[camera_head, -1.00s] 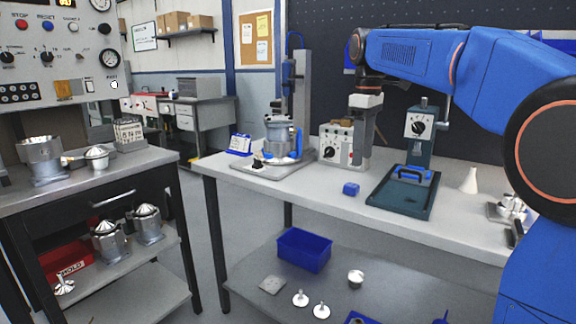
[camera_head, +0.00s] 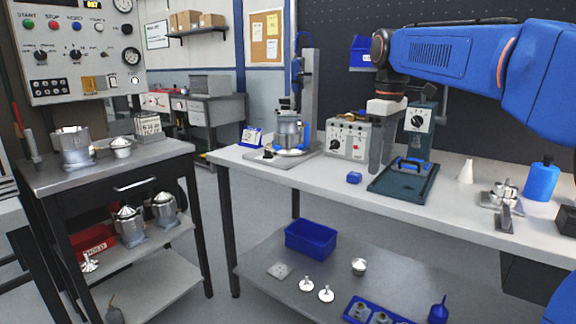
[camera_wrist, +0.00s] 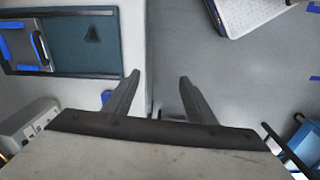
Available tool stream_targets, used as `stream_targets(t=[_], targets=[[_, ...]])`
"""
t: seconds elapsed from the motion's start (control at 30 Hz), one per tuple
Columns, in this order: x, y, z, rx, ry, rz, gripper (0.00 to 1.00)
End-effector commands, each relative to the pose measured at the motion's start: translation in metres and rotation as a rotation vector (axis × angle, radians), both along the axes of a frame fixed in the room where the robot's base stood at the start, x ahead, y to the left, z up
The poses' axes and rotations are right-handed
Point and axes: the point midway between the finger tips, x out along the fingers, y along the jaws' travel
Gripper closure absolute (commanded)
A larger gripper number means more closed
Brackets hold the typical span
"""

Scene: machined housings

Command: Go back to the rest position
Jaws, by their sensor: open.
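My gripper (camera_wrist: 160,82) is open and empty in the wrist view, its two dark fingers apart with the bench edge and grey floor beyond them. In the head view my gripper (camera_head: 380,168) hangs below my blue arm, over the white workbench (camera_head: 320,180). It is in front of the dark green press stand and right of the grey control box (camera_head: 347,138). Its fingertips are hard to make out there.
The dark green press stand (camera_head: 388,188) is close to my gripper. A small blue block (camera_head: 354,177) lies on the bench. A housing in a test stand (camera_head: 290,133) is at the left; a blue bottle (camera_head: 541,181) stands at the right. A blue bin (camera_head: 310,238) sits on the lower shelf.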

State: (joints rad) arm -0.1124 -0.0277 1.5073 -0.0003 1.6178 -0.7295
Motion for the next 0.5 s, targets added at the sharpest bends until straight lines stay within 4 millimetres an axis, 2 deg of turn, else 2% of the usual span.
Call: stream_targets(t=[0.27, 0.5], targets=[[-0.047, -0.013, -0.018, 0.013, -0.053, -0.120, 0.49], [-0.111, -0.029, -0.056, 0.039, -0.125, -0.289, 0.49]])
